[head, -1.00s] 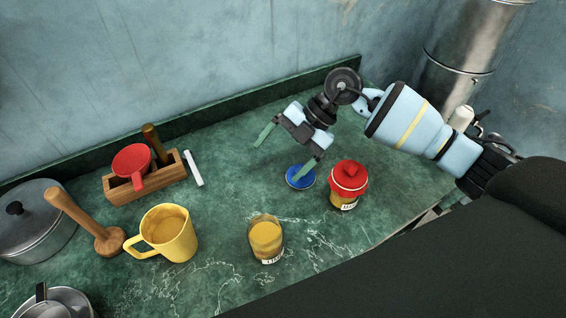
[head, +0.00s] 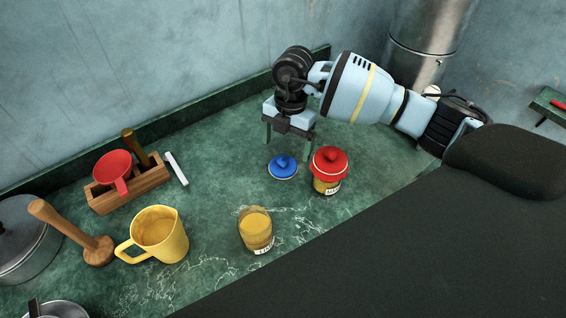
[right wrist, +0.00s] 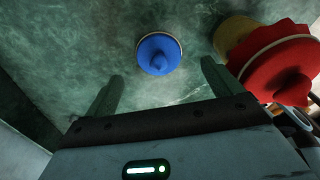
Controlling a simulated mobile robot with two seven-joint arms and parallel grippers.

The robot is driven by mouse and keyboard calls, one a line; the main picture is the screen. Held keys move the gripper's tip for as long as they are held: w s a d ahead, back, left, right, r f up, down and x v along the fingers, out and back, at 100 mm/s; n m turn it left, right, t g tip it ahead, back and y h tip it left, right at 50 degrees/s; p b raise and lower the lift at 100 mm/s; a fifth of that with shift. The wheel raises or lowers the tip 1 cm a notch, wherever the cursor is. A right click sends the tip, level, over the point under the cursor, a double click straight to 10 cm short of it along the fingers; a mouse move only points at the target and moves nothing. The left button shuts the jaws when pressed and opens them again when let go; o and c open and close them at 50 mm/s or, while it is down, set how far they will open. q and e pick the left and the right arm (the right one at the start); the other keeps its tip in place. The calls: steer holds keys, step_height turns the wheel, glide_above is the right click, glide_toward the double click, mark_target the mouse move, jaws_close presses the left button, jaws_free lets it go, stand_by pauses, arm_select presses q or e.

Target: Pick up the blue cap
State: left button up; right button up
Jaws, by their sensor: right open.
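The blue cap (head: 283,167) lies on the green marble counter in the head view, knob up, just left of a red-lidded jar. It also shows in the right wrist view (right wrist: 158,54), ahead of and between the two fingers. My right gripper (head: 287,148) is open and empty, fingers pointing down, just behind the cap and apart from it. In the right wrist view my right gripper (right wrist: 162,82) has its fingers spread wide with nothing between them. My left gripper is not in view.
The red-lidded jar (head: 328,171) stands close to the cap's right; its red lid (right wrist: 283,68) is near the right finger. An open glass jar (head: 256,231), yellow mug (head: 160,235) and wooden box (head: 130,188) stand to the left. The wall is behind.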

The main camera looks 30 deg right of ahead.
mark_target(284, 158)
steer(key=shift+s+a+f, duration=0.1)
steer(key=shift+a+f, duration=0.05)
steer(key=shift+f, duration=0.7)
steer(key=shift+a+f, duration=0.2)
steer(key=shift+f, duration=0.6)
steer(key=shift+s+a+f, duration=0.1)
steer(key=shift+a+f, duration=0.05)
steer(key=shift+f, duration=0.7)
steer(key=shift+c, duration=0.3)
steer(key=c, duration=1)
